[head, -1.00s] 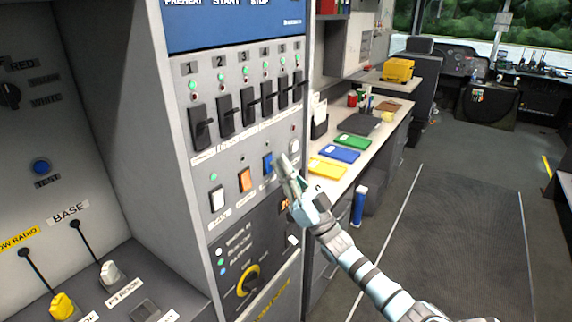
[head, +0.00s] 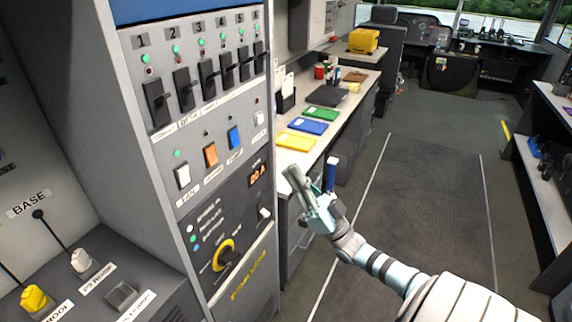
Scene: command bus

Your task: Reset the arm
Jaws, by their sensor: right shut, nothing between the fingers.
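My right arm comes in from the lower right. Its gripper (head: 292,172) is shut and empty, with the fingers pointing up and left. It is in the air in front of the desk's near end, to the right of the grey switch panel (head: 262,215) and apart from its switches. My left gripper is not in view.
Yellow (head: 295,142), blue (head: 307,126) and green (head: 321,113) folders lie on the desk. The aisle floor (head: 420,200) is clear.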

